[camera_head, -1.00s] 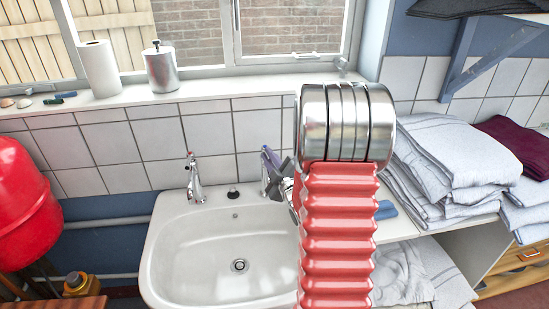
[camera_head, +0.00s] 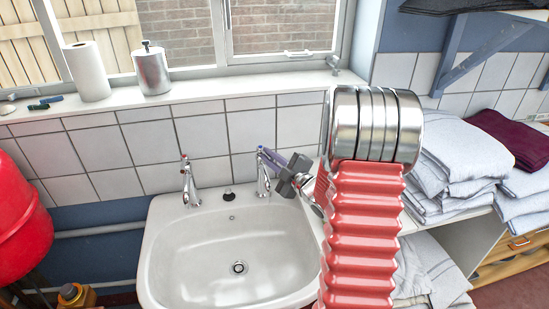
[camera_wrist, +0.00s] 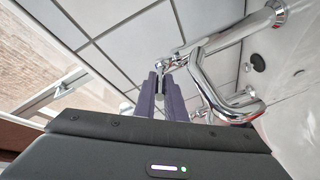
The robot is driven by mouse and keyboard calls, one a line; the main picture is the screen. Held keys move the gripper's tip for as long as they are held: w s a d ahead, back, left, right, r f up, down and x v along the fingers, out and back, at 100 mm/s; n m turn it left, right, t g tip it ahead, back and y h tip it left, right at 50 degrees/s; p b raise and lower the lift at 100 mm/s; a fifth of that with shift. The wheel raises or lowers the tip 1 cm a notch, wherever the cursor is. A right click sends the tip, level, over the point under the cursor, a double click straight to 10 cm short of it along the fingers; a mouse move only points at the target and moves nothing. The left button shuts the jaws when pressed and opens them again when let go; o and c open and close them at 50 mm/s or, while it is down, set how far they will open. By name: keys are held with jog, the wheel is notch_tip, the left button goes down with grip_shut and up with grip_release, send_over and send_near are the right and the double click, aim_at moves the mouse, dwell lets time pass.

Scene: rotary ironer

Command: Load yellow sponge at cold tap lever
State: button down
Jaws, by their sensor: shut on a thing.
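My gripper (camera_head: 262,151) has purple fingers at the top of the right-hand chrome tap (camera_head: 263,182), the cold tap by its place beside the red-marked tap (camera_head: 190,184). In the wrist view the fingers (camera_wrist: 167,82) are shut on a small chrome part at the tap's top, which looks like the cold tap lever (camera_wrist: 171,64); the fingers hide part of it. The chrome tap spout (camera_wrist: 228,110) curves down to the right of the fingers. I see no yellow sponge in any view.
The white sink (camera_head: 165,255) is empty below the taps. Folded towels (camera_head: 465,160) are stacked at the right. A paper roll (camera_head: 87,72) and a metal canister (camera_head: 152,70) stand on the windowsill. A red tank (camera_head: 18,215) is at the left.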

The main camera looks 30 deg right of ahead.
jog(key=shift+f, duration=0.2)
jog(key=c, duration=1.8)
grip_release()
jog(key=shift+w, duration=0.15)
jog(key=shift+r, duration=0.1)
jog(key=s, duration=0.9)
jog(key=s+d, duration=0.1)
jog(key=s, duration=0.3)
jog(key=shift+s+d, duration=0.1)
jog(key=shift+s, duration=0.3)
